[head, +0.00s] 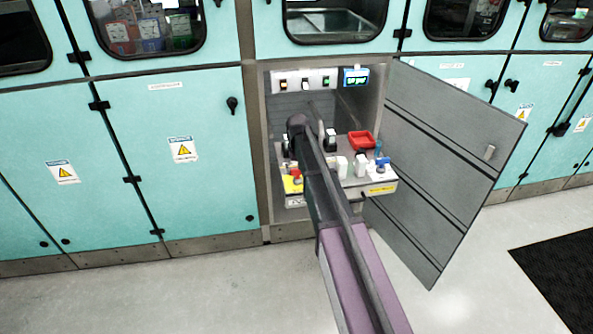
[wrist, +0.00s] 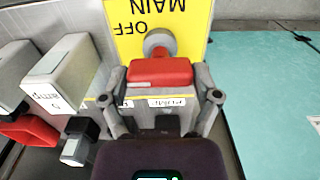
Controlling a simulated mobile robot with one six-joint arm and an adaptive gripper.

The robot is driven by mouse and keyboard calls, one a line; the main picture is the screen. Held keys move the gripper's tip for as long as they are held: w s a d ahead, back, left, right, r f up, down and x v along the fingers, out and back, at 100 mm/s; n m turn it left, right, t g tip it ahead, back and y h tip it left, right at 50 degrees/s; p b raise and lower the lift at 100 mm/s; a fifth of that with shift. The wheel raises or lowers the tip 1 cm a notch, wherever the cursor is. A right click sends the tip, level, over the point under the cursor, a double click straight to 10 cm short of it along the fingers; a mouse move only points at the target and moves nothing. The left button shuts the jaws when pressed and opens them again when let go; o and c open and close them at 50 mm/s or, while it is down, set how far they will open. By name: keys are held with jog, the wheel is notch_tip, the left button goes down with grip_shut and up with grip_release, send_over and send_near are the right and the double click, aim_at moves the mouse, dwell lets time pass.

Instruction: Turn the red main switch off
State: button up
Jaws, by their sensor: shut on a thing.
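The red main switch (wrist: 160,71) has a red handle on a grey round boss. It stands against a yellow plate (wrist: 190,30) whose words MAIN and OFF appear upside down in the wrist view. My gripper (wrist: 161,80) is shut on the red handle, one finger on each side of it. In the head view the yellow plate (head: 292,186) is at the left front of the panel, with the switch (head: 297,173) small above it. My arm hides most of the gripper there.
White blocks (head: 342,166), a red tray (head: 361,140) and a blue part (head: 381,162) stand on the panel right of my arm. In the wrist view a white block (wrist: 62,75) and a dark rocker (wrist: 77,142) lie left. The cabinet door (head: 450,170) hangs open at right.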

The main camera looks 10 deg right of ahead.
dwell(0.4)
jog(key=o, duration=1)
jog(key=shift+c, duration=0.2)
jog(key=s, duration=3)
notch_tip(320, 180, up, 15)
jog(key=w+p, duration=0.1)
jog(key=p, duration=1.4)
jog(key=shift+a+r, duration=0.15)
jog(key=shift+w, duration=0.1)
